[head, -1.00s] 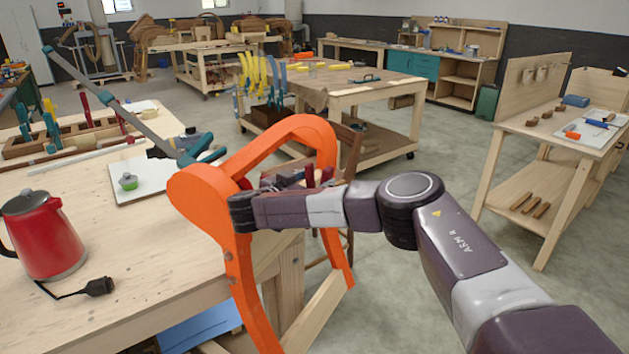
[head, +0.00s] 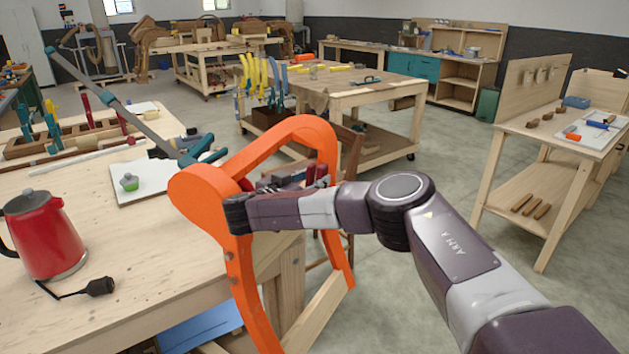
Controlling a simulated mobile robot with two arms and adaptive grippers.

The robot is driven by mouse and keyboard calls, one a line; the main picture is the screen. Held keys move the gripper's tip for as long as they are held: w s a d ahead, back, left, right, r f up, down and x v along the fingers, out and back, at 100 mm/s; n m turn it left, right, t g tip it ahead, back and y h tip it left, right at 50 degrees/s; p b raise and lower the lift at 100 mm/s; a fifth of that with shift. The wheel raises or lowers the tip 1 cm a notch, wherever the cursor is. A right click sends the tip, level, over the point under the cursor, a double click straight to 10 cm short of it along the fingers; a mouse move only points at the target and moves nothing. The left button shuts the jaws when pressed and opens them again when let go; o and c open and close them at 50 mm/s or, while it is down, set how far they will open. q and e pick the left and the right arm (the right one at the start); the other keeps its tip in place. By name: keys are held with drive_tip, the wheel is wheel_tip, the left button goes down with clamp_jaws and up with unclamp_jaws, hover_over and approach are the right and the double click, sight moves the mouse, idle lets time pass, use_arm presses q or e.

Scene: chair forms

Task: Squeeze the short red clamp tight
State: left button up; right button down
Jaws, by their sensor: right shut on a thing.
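An orange curved chair form (head: 205,187) stands at the right edge of the near workbench. Red parts of the short red clamp (head: 321,171) show inside the form's opening, just above my right wrist. My right gripper (head: 290,180) reaches into this opening from the right and is shut on the red clamp. My own wrist hides most of the clamp and the fingertips, so how its jaws sit on the wood cannot be seen. My left gripper is not in view.
A long bar clamp (head: 137,118) with teal ends slants up at left. A red kettle (head: 44,237), a black plug (head: 99,287) and a rack of clamps (head: 30,145) are on the near bench. Open floor (head: 445,160) lies between the benches at right.

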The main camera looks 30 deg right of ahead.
drive_tip(key=c, duration=1.5)
unclamp_jaws()
drive_tip(key=shift+f, duration=0.2)
drive_tip(key=shift+c, duration=0.2)
drive_tip(key=shift+o, duration=1.1)
drive_tip(key=shift+w, duration=0.15)
drive_tip(key=shift+w+f, duration=0.1)
drive_tip(key=shift+w, duration=0.1)
drive_tip(key=shift+a, duration=0.1)
drive_tip(key=shift+w+r, duration=0.15)
drive_tip(key=shift+r, duration=0.05)
drive_tip(key=shift+c, duration=0.4)
drive_tip(key=shift+a, duration=0.1)
drive_tip(key=c, duration=1.3)
drive_tip(key=shift+f, duration=0.1)
clamp_jaws()
drive_tip(key=shift+s+f, duration=0.1)
drive_tip(key=shift+s, duration=0.1)
